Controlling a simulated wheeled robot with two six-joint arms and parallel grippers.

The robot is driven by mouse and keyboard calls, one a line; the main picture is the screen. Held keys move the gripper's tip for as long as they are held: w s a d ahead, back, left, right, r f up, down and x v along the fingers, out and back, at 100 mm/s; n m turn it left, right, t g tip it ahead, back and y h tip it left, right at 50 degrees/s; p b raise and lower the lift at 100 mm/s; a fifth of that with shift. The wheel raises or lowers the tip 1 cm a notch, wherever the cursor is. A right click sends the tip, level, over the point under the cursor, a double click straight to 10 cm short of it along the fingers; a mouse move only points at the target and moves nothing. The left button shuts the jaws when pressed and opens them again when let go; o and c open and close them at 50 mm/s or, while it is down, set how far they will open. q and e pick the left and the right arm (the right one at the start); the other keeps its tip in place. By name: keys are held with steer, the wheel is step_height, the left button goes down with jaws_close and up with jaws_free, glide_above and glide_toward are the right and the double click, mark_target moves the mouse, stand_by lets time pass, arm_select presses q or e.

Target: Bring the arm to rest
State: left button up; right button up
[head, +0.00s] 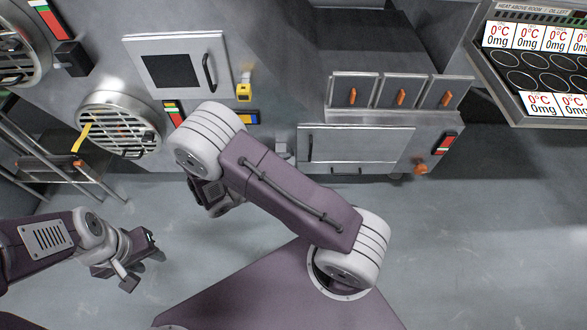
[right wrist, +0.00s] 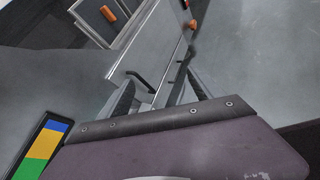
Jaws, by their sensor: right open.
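My right arm (head: 290,192) reaches across the middle of the head view, bent at the elbow. Its gripper is mostly hidden under the arm, near the cabinet front. In the right wrist view my right gripper (right wrist: 160,98) is open, with its two fingers apart and nothing seen between them. Beyond them is a grey cabinet front with a dark handle. My left gripper (head: 138,261) hangs over the floor at the lower left of the head view. Nothing shows in it, but its finger gap is unclear.
A machine wall with a square hatch (head: 180,70) and a round vent (head: 118,125) stands ahead. Drawers with orange handles (head: 402,97) and a low grey door (head: 360,146) are to the right. Floor (head: 460,240) at right is clear.

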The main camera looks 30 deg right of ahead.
stand_by(0.5)
steer(key=d+r+m+g, duration=0.1)
steer(key=d+r+m, duration=0.2)
steer(key=d+r, duration=0.15)
steer(key=s+a+r+m+g+y+p, duration=0.1)
steer(key=s+a+r+m+g+y, duration=0.15)
steer(key=s+m+y, duration=0.65)
steer(key=a+f+m+t+y, duration=0.1)
steer(key=a+m+t+y, duration=0.25)
steer(key=a, duration=0.45)
step_height(320, 180, up, 38)
steer(key=w+p, duration=0.2)
steer(key=p, duration=3.6)
steer(key=shift+m+g+y, duration=0.3)
steer(key=shift+m+y, duration=0.05)
steer(key=shift+d, duration=0.1)
